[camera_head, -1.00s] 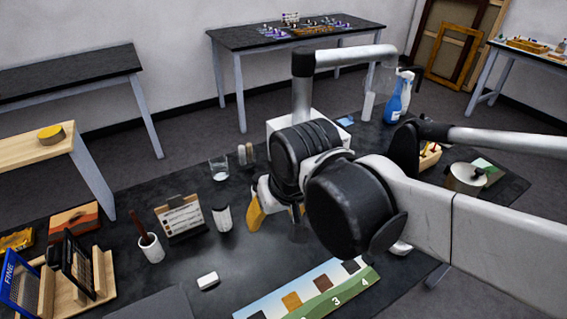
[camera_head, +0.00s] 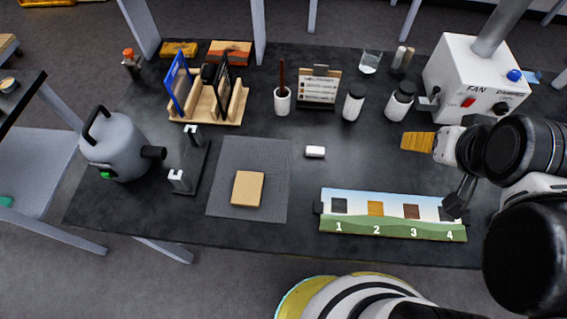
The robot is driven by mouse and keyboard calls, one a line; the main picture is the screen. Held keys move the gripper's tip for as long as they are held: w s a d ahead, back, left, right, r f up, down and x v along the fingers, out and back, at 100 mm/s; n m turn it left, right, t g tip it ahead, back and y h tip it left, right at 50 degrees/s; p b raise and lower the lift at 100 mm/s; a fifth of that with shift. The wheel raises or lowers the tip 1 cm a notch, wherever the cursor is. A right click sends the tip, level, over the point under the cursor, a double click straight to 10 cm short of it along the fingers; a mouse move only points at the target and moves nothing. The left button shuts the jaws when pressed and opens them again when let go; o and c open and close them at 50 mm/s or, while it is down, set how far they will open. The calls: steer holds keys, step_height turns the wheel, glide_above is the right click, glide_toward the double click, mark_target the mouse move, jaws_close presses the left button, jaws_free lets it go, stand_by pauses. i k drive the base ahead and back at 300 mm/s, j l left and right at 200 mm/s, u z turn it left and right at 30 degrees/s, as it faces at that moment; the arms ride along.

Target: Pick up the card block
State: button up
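The card block, which I take to be the flat tan block (camera_head: 248,188), lies on a grey mat (camera_head: 222,165) left of the middle of the table. Nothing covers it. My gripper (camera_head: 450,178) is at the right, well apart from the block, beyond the numbered strip. Its fingers look spread, with no block between them. My arm partly hides the gripper. A yellow-brown piece (camera_head: 417,141) shows beside its upper finger; I cannot tell whether they touch.
A numbered strip (camera_head: 392,227) lies along the front edge. A small white block (camera_head: 315,151) lies between mat and gripper. A black stand (camera_head: 190,170) and a grey canister (camera_head: 118,148) are left of the mat. Racks, a cup and jars line the back. The fan box (camera_head: 470,75) stands right.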

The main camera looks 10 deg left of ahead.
mark_target(247, 191)
steer(key=u, duration=1.7)
steer(key=k+j, duration=0.15)
steer(key=j, duration=0.2)
steer(key=k+j+u, duration=0.1)
steer(key=k+j, duration=0.2)
steer(key=j, duration=0.35)
steer(key=k+j, duration=0.2)
steer(key=j, duration=0.15)
steer(key=k+j+u, duration=0.1)
steer(key=j, duration=0.25)
